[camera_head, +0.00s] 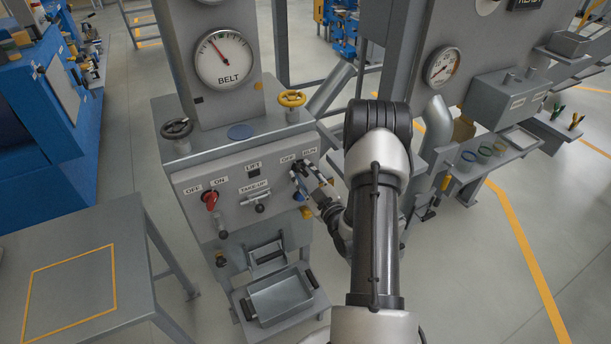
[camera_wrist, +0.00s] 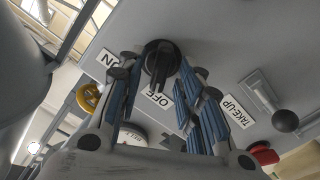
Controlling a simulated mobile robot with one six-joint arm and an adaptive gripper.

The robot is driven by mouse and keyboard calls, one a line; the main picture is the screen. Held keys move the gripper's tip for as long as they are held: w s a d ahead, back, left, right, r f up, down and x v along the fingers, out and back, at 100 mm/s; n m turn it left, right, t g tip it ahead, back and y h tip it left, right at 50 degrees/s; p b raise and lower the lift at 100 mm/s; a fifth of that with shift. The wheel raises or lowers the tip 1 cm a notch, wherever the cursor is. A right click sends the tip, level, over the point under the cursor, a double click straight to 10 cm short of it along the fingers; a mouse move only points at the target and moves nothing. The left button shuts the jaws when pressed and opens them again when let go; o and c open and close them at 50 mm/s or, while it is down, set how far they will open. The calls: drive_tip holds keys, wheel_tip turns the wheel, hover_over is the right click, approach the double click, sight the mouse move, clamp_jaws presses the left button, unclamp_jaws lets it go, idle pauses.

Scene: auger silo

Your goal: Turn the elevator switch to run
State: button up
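The elevator switch is the black rotary knob (camera_wrist: 160,62) on the grey sloped panel, between an OFF label (camera_wrist: 157,97) and a partly hidden label ending in N (camera_wrist: 107,58). In the wrist view its bar handle points toward the OFF side. In the head view the OFF and RUN labels (camera_head: 308,151) show above my gripper (camera_head: 303,182), which mostly hides the knob. My gripper (camera_wrist: 158,72) is open, its blue-padded fingers on either side of the knob. I cannot tell whether they touch it.
Left along the panel are the TAKE-UP lever (camera_head: 260,208), the LIFT control (camera_head: 254,173) and a red OFF/ON switch (camera_head: 210,198). A yellow handwheel (camera_head: 292,98) and a black handwheel (camera_head: 177,128) stand above. A grey tray (camera_head: 280,298) sits below.

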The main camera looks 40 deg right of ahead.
drive_tip(key=shift+c, duration=0.5)
clamp_jaws()
drive_tip(key=m+b, duration=0.2)
drive_tip(key=m, duration=0.3)
drive_tip(key=shift+d+m+b, duration=0.15)
drive_tip(key=shift+m+b, duration=0.15)
drive_tip(key=shift+m, duration=0.1)
drive_tip(key=m+b, duration=0.1)
drive_tip(key=m, duration=0.4)
drive_tip(key=shift+d+m, duration=0.1)
drive_tip(key=shift+m, duration=0.6)
drive_tip(key=shift+o, duration=0.5)
unclamp_jaws()
drive_tip(key=shift+s, duration=0.15)
